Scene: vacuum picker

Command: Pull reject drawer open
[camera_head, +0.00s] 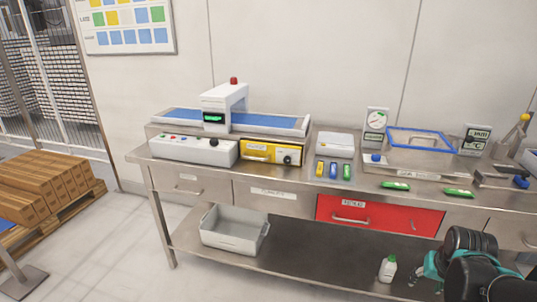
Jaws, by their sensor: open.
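The reject drawer (380,215) is the red-fronted drawer under the steel bench top, right of centre. Its front looks flush with the bench, so it appears closed. A silver bar handle (351,219) and a small white label (353,204) sit on its left part. My gripper (422,274) is at the lower right, dark with teal parts, below and in front of the drawer. It is open and apart from the handle. My dark arm links fill the lower right corner beside it.
A white bottle (388,269) stands on the lower shelf (300,262) just left of my gripper. A grey bin (235,230) is farther left on that shelf. Green-handled tools (395,185) lie near the bench edge above the drawer. Grey drawers flank the red one.

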